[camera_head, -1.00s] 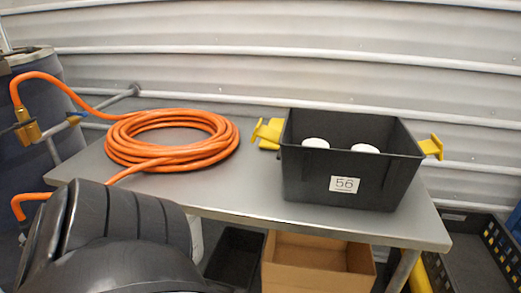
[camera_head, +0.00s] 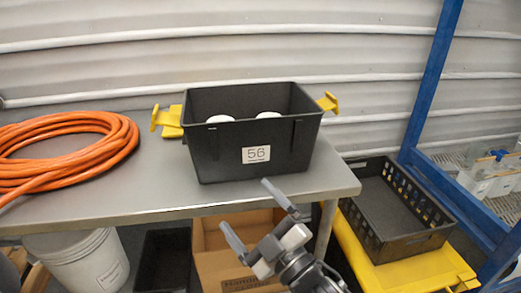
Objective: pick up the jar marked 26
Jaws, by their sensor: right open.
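A black bin (camera_head: 215,160) with a label reading 56 stands on the grey metal table (camera_head: 325,180). Two round white tops (camera_head: 220,119) (camera_head: 268,115) show inside it; no number on them is visible. Clear jars or bottles (camera_head: 485,178) stand on a rack shelf at the far right, too small to read. I cannot tell which jar is marked 26. My right gripper (camera_head: 246,205) is open and empty, in front of the table's front edge and below the bin in the picture. My left gripper is not in view.
A coiled orange hose (camera_head: 115,160) lies on the table's left. Yellow handles (camera_head: 328,102) stick out at the bin's sides. Below are a white bucket (camera_head: 85,265), a cardboard box (camera_head: 210,262) and a black crate (camera_head: 400,240) on a yellow base. A blue rack post (camera_head: 430,85) stands right.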

